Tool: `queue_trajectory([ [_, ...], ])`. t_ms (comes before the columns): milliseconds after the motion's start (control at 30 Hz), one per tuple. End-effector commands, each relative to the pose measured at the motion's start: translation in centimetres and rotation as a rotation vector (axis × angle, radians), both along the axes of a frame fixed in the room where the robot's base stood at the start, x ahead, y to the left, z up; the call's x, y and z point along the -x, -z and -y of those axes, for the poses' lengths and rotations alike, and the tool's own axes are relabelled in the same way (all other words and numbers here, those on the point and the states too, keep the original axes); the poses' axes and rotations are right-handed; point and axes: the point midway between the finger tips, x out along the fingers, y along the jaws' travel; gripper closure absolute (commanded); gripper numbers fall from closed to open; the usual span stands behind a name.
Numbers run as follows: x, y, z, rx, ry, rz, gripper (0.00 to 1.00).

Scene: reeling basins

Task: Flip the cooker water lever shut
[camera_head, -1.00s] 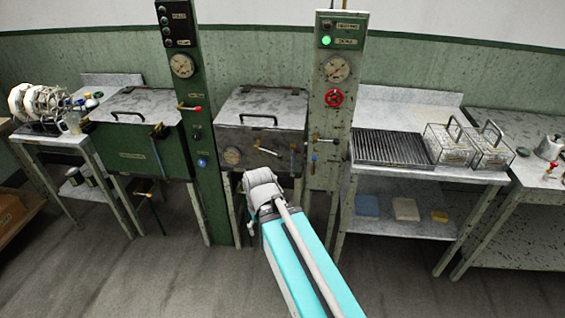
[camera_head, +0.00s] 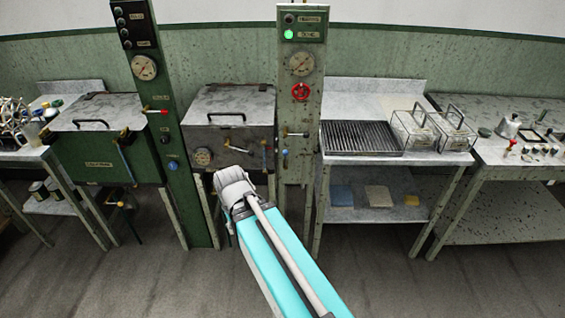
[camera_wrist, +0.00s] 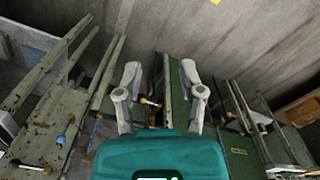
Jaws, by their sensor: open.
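Several small levers show in the head view, and I cannot tell which one is the cooker water lever. A red-tipped lever (camera_head: 155,111) sticks out of the green column. A white-tipped lever (camera_head: 295,134) and a blue-knobbed handle (camera_head: 285,160) are on the pale column. An orange-brown handle (camera_head: 263,152) hangs at the front of the grey lidded basin (camera_head: 228,107). My gripper (camera_wrist: 160,72) is open and empty in the wrist view, pointing toward the floor and stands. In the head view my wrist hides its fingers, in front of and below the grey basin.
A green lidded basin (camera_head: 97,155) stands left of the green column (camera_head: 158,90). The pale column (camera_head: 302,95) carries a red wheel (camera_head: 300,91) and a lit green lamp (camera_head: 288,35). A steel table (camera_head: 365,87) with a grate and wire baskets is on the right. Front floor is clear.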

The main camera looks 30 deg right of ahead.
Motion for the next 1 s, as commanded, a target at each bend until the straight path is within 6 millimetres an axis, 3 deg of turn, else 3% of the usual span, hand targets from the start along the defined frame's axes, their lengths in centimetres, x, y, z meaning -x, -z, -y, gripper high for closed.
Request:
queue_trajectory([
  [33,-0.2,0.3,0.1,0.006,-0.001,0.003,0.68],
  [200,-1.0,1.5,1.3,0.056,-0.007,0.020,1.00],
  [600,-4.8,5.7,6.2,0.302,-0.050,0.101,1.00],
  [1000,-8.9,8.6,11.4,0.587,-0.124,0.175,1.00],
])
